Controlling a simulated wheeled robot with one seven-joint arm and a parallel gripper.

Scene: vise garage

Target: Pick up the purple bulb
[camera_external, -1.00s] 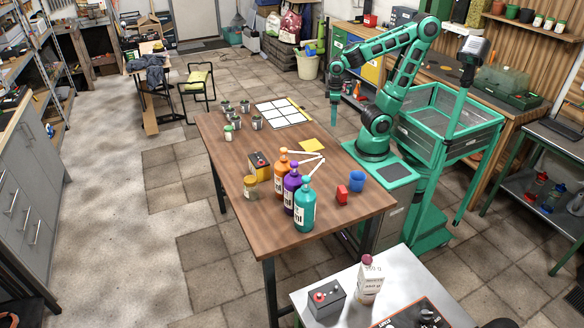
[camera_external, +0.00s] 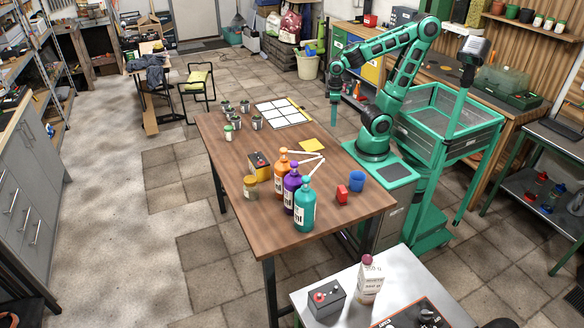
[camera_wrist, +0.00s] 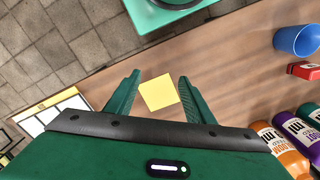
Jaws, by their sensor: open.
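The purple top is the only bulb-like purple part I see. The purple bottle also shows at the right edge of the wrist view (camera_wrist: 294,128), partly cut off. My gripper (camera_external: 334,118) hangs above the table's far right edge, well away from the bottles. In the wrist view its fingers (camera_wrist: 159,75) are apart with nothing between them; a yellow square lies below.
The bottles stand close together. A blue cup (camera_external: 357,181) and a red object (camera_external: 342,193) are to their right.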

